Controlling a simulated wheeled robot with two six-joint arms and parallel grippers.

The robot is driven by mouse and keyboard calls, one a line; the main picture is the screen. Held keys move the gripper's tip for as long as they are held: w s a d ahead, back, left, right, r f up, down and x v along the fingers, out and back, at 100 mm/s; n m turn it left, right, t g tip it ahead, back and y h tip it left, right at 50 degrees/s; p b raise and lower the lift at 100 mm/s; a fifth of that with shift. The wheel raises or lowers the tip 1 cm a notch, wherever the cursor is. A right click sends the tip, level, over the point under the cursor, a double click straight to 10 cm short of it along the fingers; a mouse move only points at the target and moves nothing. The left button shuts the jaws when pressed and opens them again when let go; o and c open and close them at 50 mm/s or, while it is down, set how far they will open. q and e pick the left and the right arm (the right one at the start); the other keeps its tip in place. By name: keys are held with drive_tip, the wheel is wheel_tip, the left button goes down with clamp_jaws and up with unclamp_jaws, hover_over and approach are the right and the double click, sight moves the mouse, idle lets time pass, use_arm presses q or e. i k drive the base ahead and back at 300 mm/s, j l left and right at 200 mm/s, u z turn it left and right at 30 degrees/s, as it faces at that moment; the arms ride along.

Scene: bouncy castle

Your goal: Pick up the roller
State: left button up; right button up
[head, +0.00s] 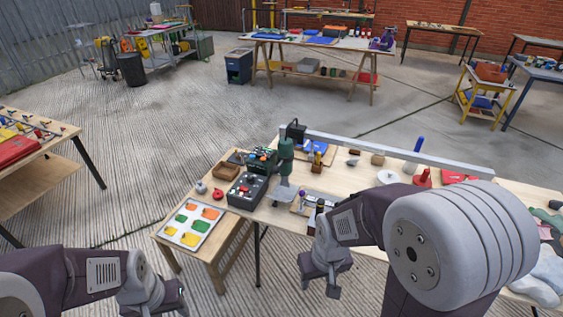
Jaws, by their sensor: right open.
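I cannot tell for certain which thing is the roller. Several small hand tools lie on the wooden workbench (345,172) in the middle of the head view, too small to make out clearly. My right gripper (322,284) is open and empty, low in front of the bench's near edge, apart from the things on it. My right forearm hides part of the bench top. My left gripper (168,303) is at the lower left, cut by the bottom edge and away from the bench; its jaws are not clear.
A dark green upright device (286,149) and a black control box (247,190) stand at the bench's left. A long grey bar (400,154) runs along its back. A lower side table (213,250) holds a colour-patch sheet (190,223). Open floor lies behind.

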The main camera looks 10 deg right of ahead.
sight(320, 203)
drive_tip(key=z, duration=0.95)
